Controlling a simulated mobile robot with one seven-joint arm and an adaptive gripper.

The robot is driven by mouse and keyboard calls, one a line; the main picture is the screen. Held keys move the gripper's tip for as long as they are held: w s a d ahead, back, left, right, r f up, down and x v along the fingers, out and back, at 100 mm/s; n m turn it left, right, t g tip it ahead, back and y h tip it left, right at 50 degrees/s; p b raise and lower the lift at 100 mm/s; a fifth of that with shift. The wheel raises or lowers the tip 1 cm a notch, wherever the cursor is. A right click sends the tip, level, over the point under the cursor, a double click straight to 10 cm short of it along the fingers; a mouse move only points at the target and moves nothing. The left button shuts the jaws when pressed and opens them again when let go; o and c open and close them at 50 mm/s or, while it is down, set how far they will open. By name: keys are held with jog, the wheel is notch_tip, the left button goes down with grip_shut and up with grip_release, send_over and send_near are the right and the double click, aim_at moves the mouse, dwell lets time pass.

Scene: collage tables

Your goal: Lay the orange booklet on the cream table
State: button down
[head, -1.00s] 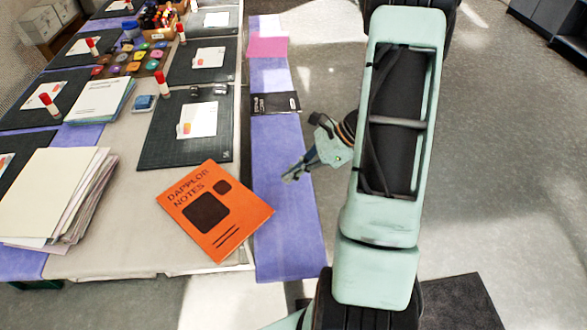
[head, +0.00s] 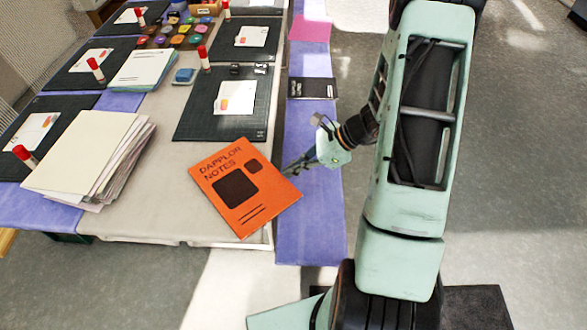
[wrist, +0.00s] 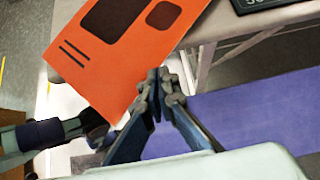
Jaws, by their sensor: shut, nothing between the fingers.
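The orange booklet (head: 262,203), printed "DAPPLOR NOTES", lies flat, cover up, on the near right part of the cream table (head: 160,205). Its right corner reaches past the table's right edge. The booklet also shows in the wrist view (wrist: 110,60), its lower part partly behind my arm parts. My gripper (head: 287,170) is shut and empty, with its tips at the booklet's right edge. In the wrist view the fingertips (wrist: 159,75) are together beside that edge, over the side of the table. I cannot tell whether they touch the booklet.
A purple strip (head: 312,225) runs along the table's right side, with a dark booklet (head: 312,88) and a pink sheet (head: 310,30) on it. A paper stack (head: 80,155) is at left, and a dark cutting mat (head: 250,125) is behind the orange booklet. Bare cream surface lies between them.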

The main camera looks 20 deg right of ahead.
aim_at(269, 173)
jog(key=w+a, duration=0.1)
jog(key=a, duration=0.1)
jog(key=a+b, duration=0.1)
jog(key=a, duration=0.2)
jog(key=w+a, duration=0.1)
jog(key=a, duration=0.2)
jog(key=shift+w+a+b, duration=0.15)
jog(key=shift+w+b, duration=0.2)
jog(key=d, duration=0.2)
jog(key=s+d, duration=0.1)
jog(key=d, duration=0.1)
jog(key=shift+s, duration=0.1)
jog(key=p+v, duration=0.1)
jog(key=v, duration=0.9)
jog(key=shift+a, duration=0.1)
